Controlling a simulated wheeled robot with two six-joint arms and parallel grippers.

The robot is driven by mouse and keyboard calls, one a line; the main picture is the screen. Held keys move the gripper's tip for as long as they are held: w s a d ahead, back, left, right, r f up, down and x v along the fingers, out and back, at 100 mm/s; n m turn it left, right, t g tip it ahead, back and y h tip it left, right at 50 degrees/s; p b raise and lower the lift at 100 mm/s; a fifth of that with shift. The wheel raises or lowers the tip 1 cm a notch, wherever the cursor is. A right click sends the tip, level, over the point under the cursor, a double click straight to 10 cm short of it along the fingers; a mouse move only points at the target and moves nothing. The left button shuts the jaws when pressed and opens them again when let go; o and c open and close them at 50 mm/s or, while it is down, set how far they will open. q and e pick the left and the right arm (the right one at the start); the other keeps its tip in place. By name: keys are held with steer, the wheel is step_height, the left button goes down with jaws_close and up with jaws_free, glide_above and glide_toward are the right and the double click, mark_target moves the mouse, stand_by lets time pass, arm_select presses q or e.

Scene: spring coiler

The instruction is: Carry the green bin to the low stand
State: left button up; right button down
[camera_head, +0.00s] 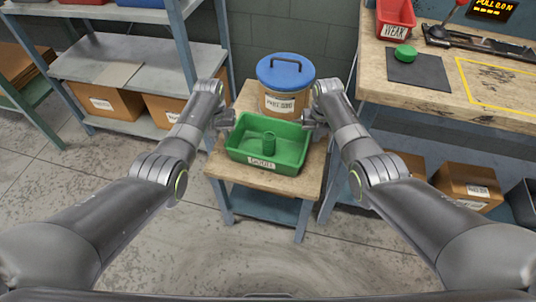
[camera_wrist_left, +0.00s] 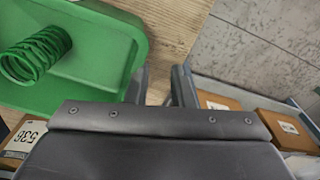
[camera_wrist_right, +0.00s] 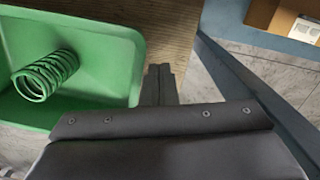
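The green bin (camera_head: 287,163), labelled GOOD, sits level on the wooden top of a small low stand (camera_head: 300,186) with blue legs.
A bucket with a blue lid (camera_head: 286,72) stands behind the bin on the same stand. A workbench (camera_head: 440,95) with a red bin (camera_head: 396,12) is at the right. Blue shelving (camera_head: 130,62) with cardboard boxes is at the left. Floor in front is clear.

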arm_select(q)
steer(key=shift+a, duration=0.1)
arm_select(e)
steer(key=c, duration=1.7)
jaws_free()
steer(key=shift+c, duration=0.2)
arm_select(q)
steer(key=o, duration=0.8)
steer(key=shift+d, duration=0.3)
arm_select(e)
steer(key=shift+a, duration=0.1)
